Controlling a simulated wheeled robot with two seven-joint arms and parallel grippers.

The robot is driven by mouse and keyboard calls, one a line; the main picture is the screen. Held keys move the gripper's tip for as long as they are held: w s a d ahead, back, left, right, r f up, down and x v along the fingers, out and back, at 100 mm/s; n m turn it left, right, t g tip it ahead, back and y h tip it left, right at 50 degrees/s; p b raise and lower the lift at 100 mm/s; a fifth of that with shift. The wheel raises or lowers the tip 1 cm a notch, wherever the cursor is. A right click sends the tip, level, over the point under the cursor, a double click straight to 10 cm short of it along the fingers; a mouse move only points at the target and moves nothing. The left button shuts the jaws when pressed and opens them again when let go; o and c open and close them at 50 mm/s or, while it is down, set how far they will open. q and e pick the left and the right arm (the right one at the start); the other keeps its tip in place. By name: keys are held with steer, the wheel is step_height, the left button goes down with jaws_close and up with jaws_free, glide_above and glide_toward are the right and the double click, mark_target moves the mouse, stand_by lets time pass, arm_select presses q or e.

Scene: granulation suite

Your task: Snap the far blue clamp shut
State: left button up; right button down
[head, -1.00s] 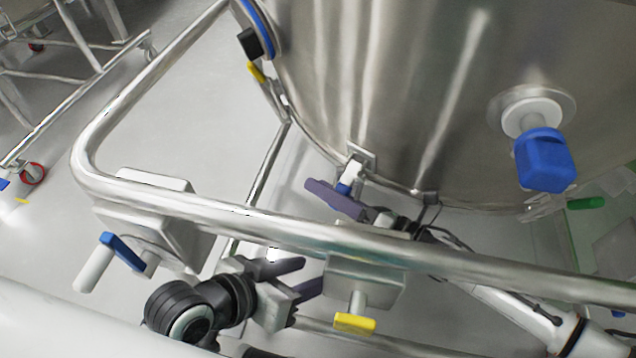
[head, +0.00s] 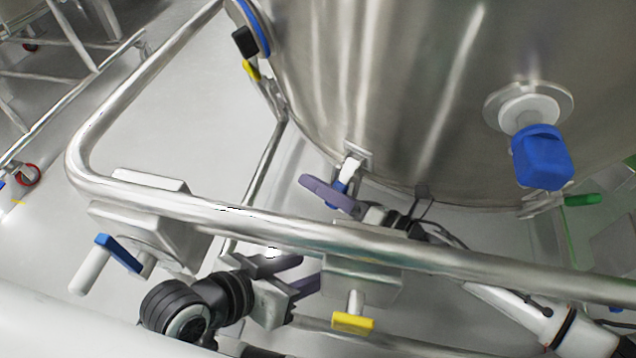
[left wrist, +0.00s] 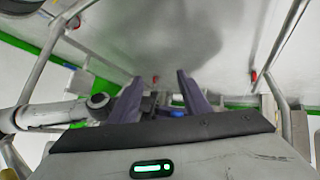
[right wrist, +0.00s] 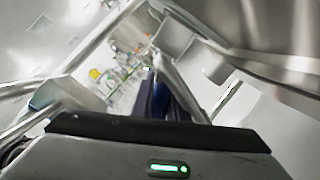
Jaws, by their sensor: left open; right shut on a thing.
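The far blue clamp (head: 336,189) hangs at the lower rim of the steel vessel (head: 390,90), with a white part above its blue handle. My right gripper (head: 312,184) reaches in from the right beyond the rail and is shut on the handle; its purple fingers partly cover it. In the right wrist view a dark blue handle (right wrist: 182,94) shows at the fingers (right wrist: 155,76). My left gripper (head: 305,272) is below the rail, open and empty, apart from the clamp. Its two spread fingers also show in the left wrist view (left wrist: 164,76).
A steel rail (head: 250,222) runs between my left gripper and the vessel. Under it are a blue lever (head: 119,253) at left and a yellow lever (head: 353,324) beside my left gripper. A large blue knob (head: 543,158) juts from the vessel.

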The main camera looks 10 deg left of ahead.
arm_select(q)
steer(key=shift+s+a+f+n+y+p, duration=0.1)
steer(key=shift+s+a+y+p, duration=0.15)
steer(key=shift+a+p, duration=0.5)
steer(key=shift+s+a+f+n+y+p, duration=0.15)
steer(key=shift+a+y+p, duration=0.2)
steer(key=shift+p, duration=0.8)
steer(key=shift+s+a+f+n+y+p, duration=0.1)
steer(key=shift+s+a+y+p, duration=0.1)
steer(key=shift+a+p, duration=0.55)
arm_select(e)
steer(key=shift+s+a+r+m, duration=0.1)
steer(key=shift+s+r+m, duration=0.15)
steer(key=shift+r+m, duration=0.65)
steer(key=shift+s+a+r+m, duration=0.1)
steer(key=shift+s+r+m, duration=0.15)
steer(key=shift+m, duration=1.1)
steer(key=shift+s+a+r+m, duration=0.1)
steer(key=shift+s+r+m, duration=0.15)
steer(key=shift+r+m, duration=0.65)
arm_select(q)
steer(key=shift+d, duration=0.2)
arm_select(e)
steer(key=shift+f+m, duration=0.3)
steer(key=shift+m, duration=0.05)
steer(key=c, duration=1.7)
jaws_free()
